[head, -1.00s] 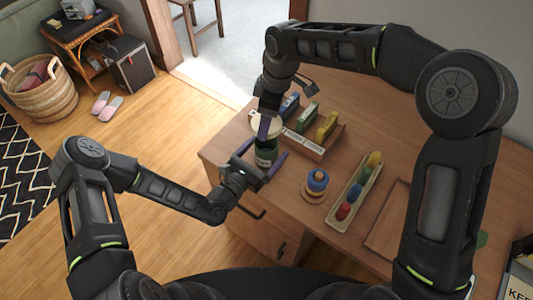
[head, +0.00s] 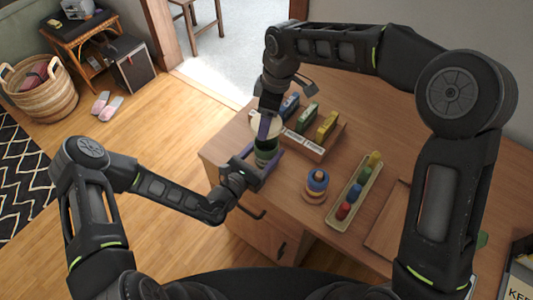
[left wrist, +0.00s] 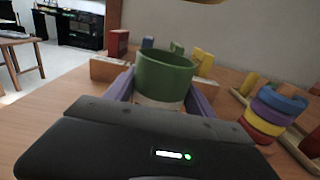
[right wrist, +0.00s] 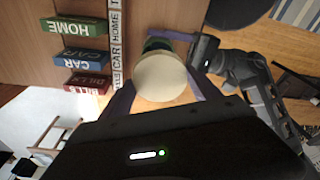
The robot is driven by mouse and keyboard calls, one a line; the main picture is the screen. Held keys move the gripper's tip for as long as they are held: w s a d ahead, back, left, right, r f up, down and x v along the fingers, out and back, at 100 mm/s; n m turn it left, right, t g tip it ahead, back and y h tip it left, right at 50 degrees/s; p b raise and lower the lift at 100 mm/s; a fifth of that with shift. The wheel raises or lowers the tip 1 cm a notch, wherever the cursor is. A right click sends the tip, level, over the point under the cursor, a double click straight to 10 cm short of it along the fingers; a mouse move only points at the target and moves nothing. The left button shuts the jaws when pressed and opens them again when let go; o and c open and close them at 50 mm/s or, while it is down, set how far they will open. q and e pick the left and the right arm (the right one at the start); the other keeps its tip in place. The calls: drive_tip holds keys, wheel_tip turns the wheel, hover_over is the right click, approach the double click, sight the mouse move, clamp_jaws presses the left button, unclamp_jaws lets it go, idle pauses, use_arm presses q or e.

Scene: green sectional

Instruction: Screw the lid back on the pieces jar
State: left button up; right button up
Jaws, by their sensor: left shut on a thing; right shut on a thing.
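The pieces jar (head: 267,146) is dark green with a pale band and stands upright near the desk's corner. My left gripper (head: 258,168) is shut around its lower part; in the left wrist view the jar (left wrist: 165,76) shows its green rim between the fingers. The round cream lid (right wrist: 160,78) is held between the fingers of my right gripper (right wrist: 162,92), which comes down from above. A strip of the lid (left wrist: 192,3) shows at the top of the left wrist view, with a gap above the jar's rim.
A wooden organiser (head: 318,150) with labelled coloured blocks stands just behind the jar. A ring stacker (head: 317,183) and a tray of coloured pieces (head: 347,208) are to the right. The desk's left edge is close to the jar. A flat wooden tray (head: 388,225) lies farther right.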

drive_tip(key=shift+f, duration=2.5)
drive_tip(key=shift+f, duration=0.1)
drive_tip(key=shift+f, duration=0.8)
drive_tip(key=shift+f, duration=0.55)
